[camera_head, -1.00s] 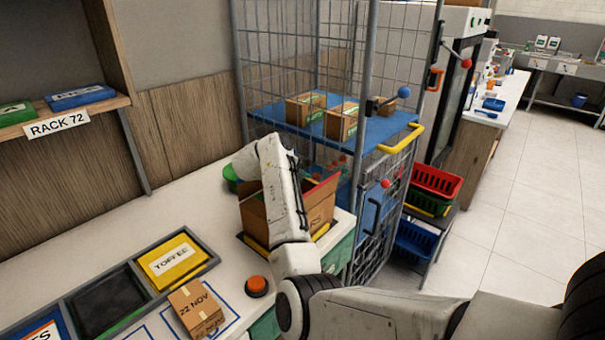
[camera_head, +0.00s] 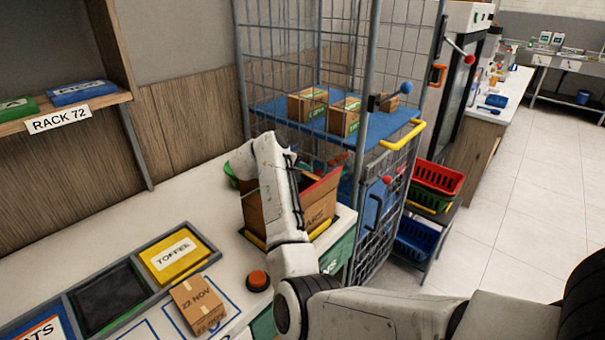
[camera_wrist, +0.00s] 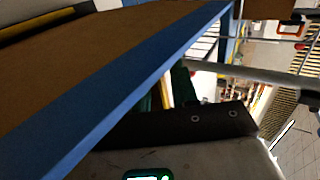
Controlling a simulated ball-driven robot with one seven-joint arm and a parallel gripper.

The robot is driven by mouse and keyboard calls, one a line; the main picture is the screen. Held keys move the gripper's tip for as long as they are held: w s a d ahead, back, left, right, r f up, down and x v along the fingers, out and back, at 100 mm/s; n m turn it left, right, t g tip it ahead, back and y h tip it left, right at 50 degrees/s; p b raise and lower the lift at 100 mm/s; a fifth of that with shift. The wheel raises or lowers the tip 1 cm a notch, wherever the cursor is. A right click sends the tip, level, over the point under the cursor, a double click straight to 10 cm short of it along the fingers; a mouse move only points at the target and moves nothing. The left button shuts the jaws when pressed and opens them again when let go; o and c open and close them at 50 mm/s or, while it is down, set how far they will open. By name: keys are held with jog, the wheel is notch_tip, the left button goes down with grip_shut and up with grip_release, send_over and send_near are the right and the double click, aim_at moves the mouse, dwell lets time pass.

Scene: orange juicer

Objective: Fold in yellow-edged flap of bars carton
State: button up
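The bars carton (camera_head: 321,204) is an open brown box on the counter's right end, lettering on its front. A red-edged flap (camera_head: 325,184) stands up on its right side. My arm crosses in front and hides much of the carton, its left flaps and my gripper's fingertips. In the wrist view a large brown flap with a blue edge (camera_wrist: 135,85) slants across the left. A dark part of my gripper (camera_wrist: 190,124) lies just below that edge; contact cannot be told. Finger opening does not show. I cannot make out a yellow-edged flap for certain.
A wire cage (camera_head: 368,150) with small boxes on a blue shelf stands close behind and right of the carton. An orange button (camera_head: 258,280), a small dated box (camera_head: 197,304) and a tray with a yellow TOFFEE pack (camera_head: 174,259) lie in front and left.

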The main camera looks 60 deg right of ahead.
jog(key=b+v, duration=0.1)
jog(key=v, duration=0.9)
jog(key=shift+a+f, duration=0.1)
jog(key=shift+a, duration=0.05)
